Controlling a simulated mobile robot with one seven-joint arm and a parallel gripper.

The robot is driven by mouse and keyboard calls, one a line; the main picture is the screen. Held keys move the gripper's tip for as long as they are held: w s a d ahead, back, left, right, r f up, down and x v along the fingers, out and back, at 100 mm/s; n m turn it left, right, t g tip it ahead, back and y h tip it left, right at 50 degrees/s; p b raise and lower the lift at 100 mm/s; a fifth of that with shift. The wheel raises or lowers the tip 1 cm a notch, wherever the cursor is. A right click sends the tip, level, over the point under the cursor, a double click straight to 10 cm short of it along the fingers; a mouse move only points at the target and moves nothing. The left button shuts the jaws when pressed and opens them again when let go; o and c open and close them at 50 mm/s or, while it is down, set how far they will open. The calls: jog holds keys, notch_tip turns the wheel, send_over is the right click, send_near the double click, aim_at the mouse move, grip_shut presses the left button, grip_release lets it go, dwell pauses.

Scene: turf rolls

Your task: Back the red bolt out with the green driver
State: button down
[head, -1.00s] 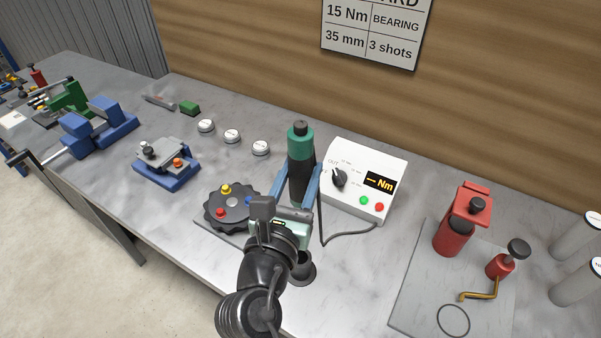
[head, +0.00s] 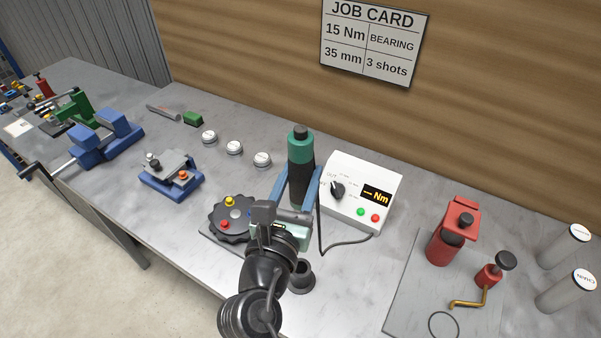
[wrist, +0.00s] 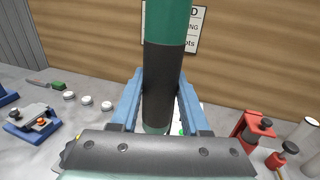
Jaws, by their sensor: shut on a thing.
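My gripper (head: 301,192) is shut on the green driver (head: 300,150), which stands upright between the blue fingers. In the wrist view the driver (wrist: 166,85) fills the middle, its black grip between both fingers. The red bolt (head: 227,225) sits on a round dark lobed plate (head: 240,230), just left of my gripper. A yellow bolt (head: 229,202) and a blue one are on the same plate. The driver is to the right of the red bolt and apart from it.
A white control box (head: 362,193) with a knob and a cable stands right of the driver. A dark round holder (head: 301,277) is in front. Red tools (head: 453,232) stand at the right on a grey plate. A blue-based fixture (head: 172,176) and several white-topped discs lie left.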

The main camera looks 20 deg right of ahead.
jog(key=shift+r+p, duration=1.35)
jog(key=shift+r, duration=0.1)
